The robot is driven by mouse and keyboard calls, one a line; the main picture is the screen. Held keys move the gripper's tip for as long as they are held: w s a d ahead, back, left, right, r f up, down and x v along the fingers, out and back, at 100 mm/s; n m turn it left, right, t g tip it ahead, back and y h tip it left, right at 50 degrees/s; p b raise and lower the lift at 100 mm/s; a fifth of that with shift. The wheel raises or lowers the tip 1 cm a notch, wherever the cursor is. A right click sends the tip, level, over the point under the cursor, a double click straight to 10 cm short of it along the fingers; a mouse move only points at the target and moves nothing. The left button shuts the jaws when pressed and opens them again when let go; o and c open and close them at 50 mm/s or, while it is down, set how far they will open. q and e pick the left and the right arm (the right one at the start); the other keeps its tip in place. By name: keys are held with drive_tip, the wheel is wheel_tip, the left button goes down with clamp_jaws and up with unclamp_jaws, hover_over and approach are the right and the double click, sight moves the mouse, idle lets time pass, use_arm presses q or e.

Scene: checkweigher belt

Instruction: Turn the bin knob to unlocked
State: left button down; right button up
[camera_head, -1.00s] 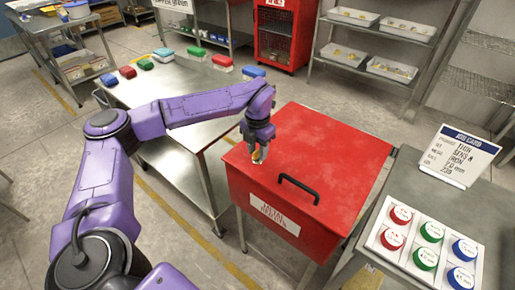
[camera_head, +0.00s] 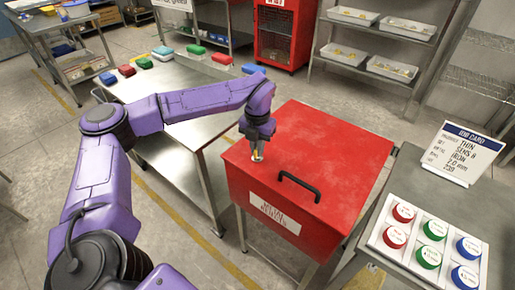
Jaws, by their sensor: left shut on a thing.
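The red bin (camera_head: 331,160) stands in the middle of the view with its lid shut. A black handle (camera_head: 299,186) is on the lid and a white label (camera_head: 275,214) is on its front face. The bin knob (camera_head: 257,157), small with yellow and pale parts, sits near the lid's left front corner. My left gripper (camera_head: 257,150) points down from above and is shut on the knob. The fingers hide part of the knob, and I cannot read its lock position. My right gripper is not in view.
A metal table (camera_head: 175,105) with several coloured boxes is behind my left arm. At right, a grey table (camera_head: 407,177) holds a tray of red, green and blue round pieces (camera_head: 429,257) and a printed card (camera_head: 461,153). A red cage cabinet (camera_head: 284,35) stands behind.

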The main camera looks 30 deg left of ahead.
use_arm(q)
drive_tip(key=n+b, duration=0.2)
drive_tip(key=n, duration=0.2)
drive_tip(key=shift+s+f+n+b, duration=0.1)
drive_tip(key=shift+f+n+b, duration=0.2)
drive_tip(key=shift+b, duration=0.1)
drive_tip(key=n+b, duration=0.2)
drive_tip(key=n, duration=0.1)
drive_tip(key=shift+f+n+b, duration=0.1)
drive_tip(key=shift+n+b, duration=0.2)
drive_tip(key=shift+b, duration=0.1)
drive_tip(key=n+b, duration=0.3)
drive_tip(key=shift+d+n+b, duration=0.1)
drive_tip(key=shift+n+b, duration=1.35)
drive_tip(key=shift+n, duration=0.45)
drive_tip(key=c, duration=1.2)
unclamp_jaws()
drive_tip(key=shift+r, duration=0.35)
wheel_tip(320, 180, up, 10)
drive_tip(key=shift+r+p, duration=0.15)
drive_tip(key=shift+p, duration=0.2)
